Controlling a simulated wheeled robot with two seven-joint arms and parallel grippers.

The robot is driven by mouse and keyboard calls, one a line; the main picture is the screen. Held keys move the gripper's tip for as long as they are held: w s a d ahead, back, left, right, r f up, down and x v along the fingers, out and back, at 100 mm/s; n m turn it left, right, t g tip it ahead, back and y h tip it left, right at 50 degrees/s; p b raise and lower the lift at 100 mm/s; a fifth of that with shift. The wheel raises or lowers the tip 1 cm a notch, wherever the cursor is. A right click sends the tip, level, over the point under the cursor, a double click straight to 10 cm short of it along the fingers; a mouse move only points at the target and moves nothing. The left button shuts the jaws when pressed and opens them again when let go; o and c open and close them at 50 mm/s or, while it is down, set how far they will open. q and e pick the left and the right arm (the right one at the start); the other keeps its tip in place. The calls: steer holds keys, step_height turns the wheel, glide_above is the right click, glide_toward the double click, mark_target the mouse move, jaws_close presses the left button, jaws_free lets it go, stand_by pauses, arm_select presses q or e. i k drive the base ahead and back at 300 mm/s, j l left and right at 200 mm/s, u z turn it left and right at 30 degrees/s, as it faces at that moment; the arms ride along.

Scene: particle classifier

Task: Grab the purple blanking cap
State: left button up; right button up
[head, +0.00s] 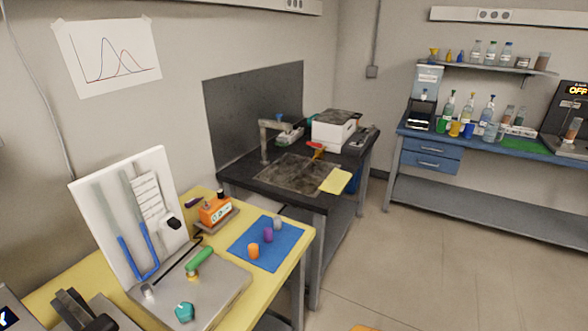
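The purple blanking cap (267,235) stands on a blue mat (285,246) at the right end of the yellow table (308,234). It is the middle one of a short row. An orange cap (253,251) is on its near left side and a grey cap (277,223) on its far right side. Nothing covers the purple cap. Neither of my grippers can be made out in the head view.
A black bench (240,182) stands behind. Open floor (430,270) lies right.

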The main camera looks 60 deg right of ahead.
mark_target(267, 232)
steer(key=z, duration=1.7)
steer(key=i+l+u, duration=0.45)
steer(key=l, duration=0.3)
